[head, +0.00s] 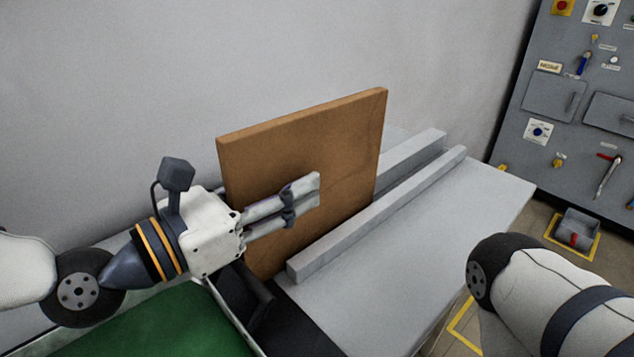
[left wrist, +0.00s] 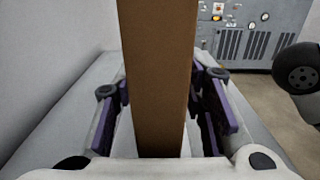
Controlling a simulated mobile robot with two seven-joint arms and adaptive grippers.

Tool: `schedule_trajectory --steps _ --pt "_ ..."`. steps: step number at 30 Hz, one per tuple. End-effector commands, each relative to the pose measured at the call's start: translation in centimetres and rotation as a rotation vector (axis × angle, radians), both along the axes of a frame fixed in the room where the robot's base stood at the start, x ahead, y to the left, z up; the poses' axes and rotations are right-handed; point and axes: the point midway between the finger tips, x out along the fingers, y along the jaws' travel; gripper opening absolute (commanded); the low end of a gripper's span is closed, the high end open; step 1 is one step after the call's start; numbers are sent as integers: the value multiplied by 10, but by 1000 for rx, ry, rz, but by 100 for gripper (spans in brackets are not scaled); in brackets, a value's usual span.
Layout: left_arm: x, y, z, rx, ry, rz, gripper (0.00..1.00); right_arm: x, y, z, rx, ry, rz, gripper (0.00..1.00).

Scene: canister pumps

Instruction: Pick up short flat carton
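The short flat carton (head: 300,155) is a thin brown panel standing on its edge on the grey table, beside the pale rails. My left gripper (head: 300,198) reaches it from the left; one finger shows in front of the broad face, and the far finger is hidden behind the panel. In the left wrist view the carton (left wrist: 158,80) shows edge-on between the two purple-padded fingers (left wrist: 160,112). The fingers are spread, with a gap on each side near their bases; contact at the tips is unclear. My right gripper is not in view.
Two pale rails (head: 375,215) run along the grey table (head: 400,270) right of the carton. A green surface (head: 150,325) lies at the lower left. A grey control panel (head: 580,110) stands at the right. A wall is close behind the carton.

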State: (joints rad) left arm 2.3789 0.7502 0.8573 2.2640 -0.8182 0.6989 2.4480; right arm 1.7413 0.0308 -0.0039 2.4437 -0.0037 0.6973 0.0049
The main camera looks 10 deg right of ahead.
Motion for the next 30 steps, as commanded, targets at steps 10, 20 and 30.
schedule_trajectory --steps 10,20,30 --pt "0 1 0 0 1 0 0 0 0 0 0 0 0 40" --pt "0 1 12 -1 -4 1 0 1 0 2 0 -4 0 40" --pt "-1 1 92 0 -6 0 0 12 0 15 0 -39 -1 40"
